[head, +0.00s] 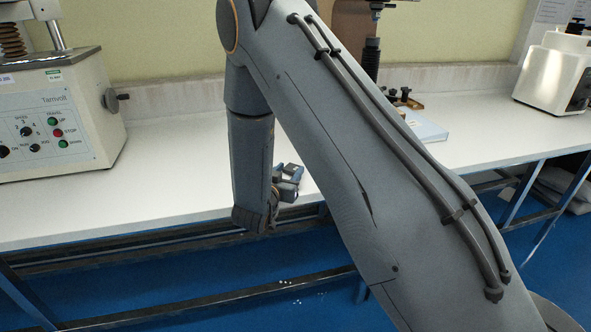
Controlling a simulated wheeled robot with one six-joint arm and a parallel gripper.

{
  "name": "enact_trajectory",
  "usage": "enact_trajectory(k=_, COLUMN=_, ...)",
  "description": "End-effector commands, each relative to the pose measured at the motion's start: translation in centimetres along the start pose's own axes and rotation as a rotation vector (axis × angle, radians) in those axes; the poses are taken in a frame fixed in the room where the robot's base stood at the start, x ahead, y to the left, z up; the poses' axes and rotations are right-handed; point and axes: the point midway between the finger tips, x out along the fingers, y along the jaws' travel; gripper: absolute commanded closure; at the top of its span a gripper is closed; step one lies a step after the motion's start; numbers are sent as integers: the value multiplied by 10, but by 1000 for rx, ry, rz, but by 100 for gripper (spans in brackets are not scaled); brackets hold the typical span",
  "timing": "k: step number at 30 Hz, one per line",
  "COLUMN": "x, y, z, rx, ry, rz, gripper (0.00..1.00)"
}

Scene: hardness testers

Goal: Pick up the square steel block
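The square steel block cannot be made out in the head view. My arm crosses the middle of the picture and hides part of the white bench top behind it. My gripper (288,181) shows small and partly covered by my arm, near the front edge of the bench. I cannot tell whether its fingers are apart or whether anything is between them.
A Tarnvolt tester (60,118) with coloured buttons stands at the left of the white bench (165,185). Another pale machine (553,75) stands at the far right. Small dark parts (404,97) and a flat pale item (428,128) lie right of my arm. Bench space left of my gripper is clear.

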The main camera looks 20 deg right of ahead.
Motion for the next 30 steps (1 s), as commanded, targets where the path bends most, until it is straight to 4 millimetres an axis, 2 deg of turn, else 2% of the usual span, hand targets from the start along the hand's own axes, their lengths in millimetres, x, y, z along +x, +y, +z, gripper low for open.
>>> enact_trajectory(k=1, x=0, y=0, z=0, rx=0, ry=0, rz=0, gripper=65)
enact_trajectory(k=6, x=0, y=0, z=0, rx=0, ry=0, rz=0, gripper=94)
enact_trajectory(k=7, x=0, y=0, z=0, rx=0, ry=0, rz=0, gripper=94)
enact_trajectory(k=8, x=0, y=0, z=0, rx=0, ry=1, rz=0, gripper=98)
enact_trajectory(k=15, x=0, y=0, z=-1, rx=0, ry=1, rz=0, gripper=98)
enact_trajectory(k=20, x=-2, y=0, z=-10, rx=1, ry=2, rz=0, gripper=98)
enact_trajectory(k=26, x=-6, y=-1, z=-38, rx=4, ry=3, rz=0, gripper=98)
enact_trajectory(k=30, x=-10, y=-1, z=-64, rx=4, ry=4, rz=-1, gripper=98)
